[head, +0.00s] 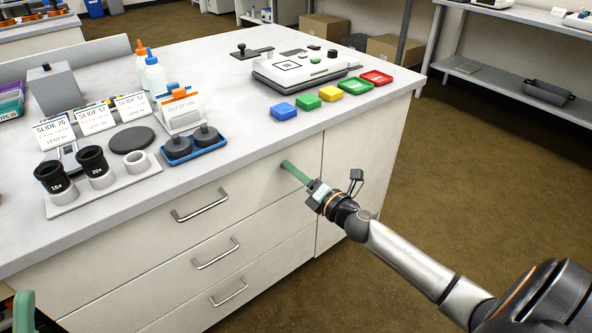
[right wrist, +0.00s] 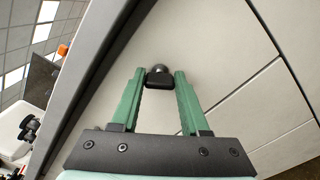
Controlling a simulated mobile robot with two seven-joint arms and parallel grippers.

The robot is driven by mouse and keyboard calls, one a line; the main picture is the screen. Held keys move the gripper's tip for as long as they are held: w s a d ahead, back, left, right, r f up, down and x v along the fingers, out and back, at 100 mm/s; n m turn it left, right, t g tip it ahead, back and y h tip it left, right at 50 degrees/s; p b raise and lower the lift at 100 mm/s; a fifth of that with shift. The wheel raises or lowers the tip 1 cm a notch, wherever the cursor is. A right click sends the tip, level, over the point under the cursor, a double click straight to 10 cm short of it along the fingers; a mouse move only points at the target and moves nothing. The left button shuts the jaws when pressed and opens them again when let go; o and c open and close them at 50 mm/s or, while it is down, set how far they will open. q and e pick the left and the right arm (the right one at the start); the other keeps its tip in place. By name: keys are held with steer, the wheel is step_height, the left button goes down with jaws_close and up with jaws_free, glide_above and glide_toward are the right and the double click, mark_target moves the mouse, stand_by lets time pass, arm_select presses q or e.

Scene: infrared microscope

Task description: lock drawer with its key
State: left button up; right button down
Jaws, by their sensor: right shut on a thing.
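The top drawer (head: 235,190) of the white cabinet is closed, with a metal handle (head: 200,206). My right gripper (head: 285,165) reaches the upper right part of this drawer's front. In the right wrist view its green fingers (right wrist: 160,80) are shut on a small black key (right wrist: 159,77), held at the fingertips against the pale drawer front. The fingers hide the key and the lock in the head view. I cannot tell how deep the key sits or how it is turned. Part of my left gripper (head: 23,311) shows at the lower left corner; its fingertips are not clear.
The counter overhangs just above my right gripper. On it stand a blue tray (head: 207,152) with dark knobs, lenses, slide boxes, coloured dishes (head: 283,111) and a white device (head: 300,68). Two more closed drawers lie below. The floor (head: 470,190) to the right is clear.

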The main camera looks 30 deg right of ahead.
arm_select(q)
steer(key=shift+a+r+p, duration=0.2)
steer(key=shift+r+p, duration=1.25)
steer(key=shift+r, duration=0.15)
arm_select(e)
steer(key=shift+m, duration=3.4)
steer(key=shift+f, duration=0.1)
steer(key=shift+c, duration=2)
jaws_free()
arm_select(q)
steer(key=shift+m, duration=0.3)
steer(key=shift+r, duration=0.15)
arm_select(e)
steer(key=shift+s, duration=0.1)
arm_select(q)
steer(key=y, duration=0.1)
steer(key=w+f+n+y+p, duration=0.1)
steer(key=w+n+y+p, duration=0.1)
steer(key=shift+w+a+f, duration=0.2)
steer(key=shift+w+a, duration=0.05)
arm_select(e)
steer(key=s+d, duration=0.1)
steer(key=s, duration=1.1)
steer(key=shift+s, duration=0.15)
